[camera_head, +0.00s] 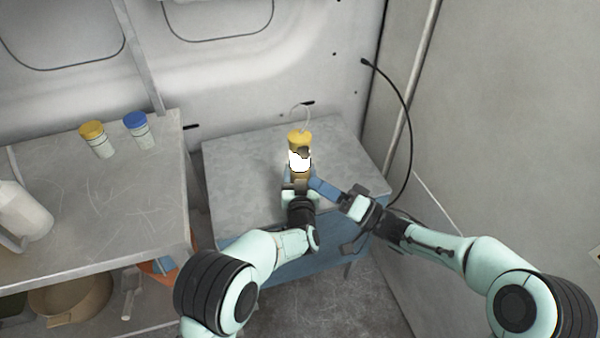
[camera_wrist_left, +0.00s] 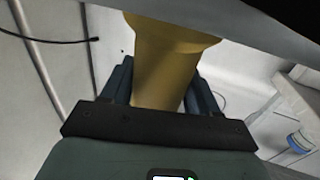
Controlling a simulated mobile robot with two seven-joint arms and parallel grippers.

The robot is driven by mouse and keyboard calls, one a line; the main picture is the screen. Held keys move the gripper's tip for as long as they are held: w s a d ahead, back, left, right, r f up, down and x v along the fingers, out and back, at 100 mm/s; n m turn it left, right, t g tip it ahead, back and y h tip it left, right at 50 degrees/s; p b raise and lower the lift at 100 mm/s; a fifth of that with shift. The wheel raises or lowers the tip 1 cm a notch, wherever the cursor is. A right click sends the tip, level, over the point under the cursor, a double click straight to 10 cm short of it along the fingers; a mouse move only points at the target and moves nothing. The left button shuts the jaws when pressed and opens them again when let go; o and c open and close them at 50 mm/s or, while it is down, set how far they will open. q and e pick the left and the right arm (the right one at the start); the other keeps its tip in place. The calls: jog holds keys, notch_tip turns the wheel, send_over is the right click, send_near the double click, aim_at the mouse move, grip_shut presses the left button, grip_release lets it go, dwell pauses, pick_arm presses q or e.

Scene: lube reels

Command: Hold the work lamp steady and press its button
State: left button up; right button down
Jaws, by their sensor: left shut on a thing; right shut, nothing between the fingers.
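The work lamp (camera_head: 299,143) stands upright over the grey-topped table, with a yellow cap, a bright white lit section and a yellow lower body. My left gripper (camera_head: 298,178) is shut on the lamp's lower body. In the left wrist view the yellow lamp body (camera_wrist_left: 165,65) sits between the two fingers of my left gripper (camera_wrist_left: 160,88). My right gripper (camera_head: 318,186) is shut and empty, its blue fingertips close beside the lamp's lower right side; I cannot tell whether they touch it. The lamp's button cannot be made out, and the lamp's base is hidden behind my left gripper.
The grey table (camera_head: 240,165) is mostly bare around the lamp. A left shelf unit (camera_head: 100,200) holds a yellow-lidded jar (camera_head: 97,140), a blue-lidded jar (camera_head: 139,130) and a white container (camera_head: 22,212). A black cable (camera_head: 409,120) hangs by the right wall.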

pick_arm(q)
jog(key=shift+a+f, duration=0.1)
jog(key=shift+f, duration=0.2)
jog(key=o, duration=1.2)
jog(key=shift+c, duration=0.2)
jog(key=o, duration=0.5)
jog(key=shift+w, duration=0.1)
jog(key=shift+c, duration=0.2)
jog(key=shift+r, duration=0.1)
jog(key=shift+r, duration=0.1)
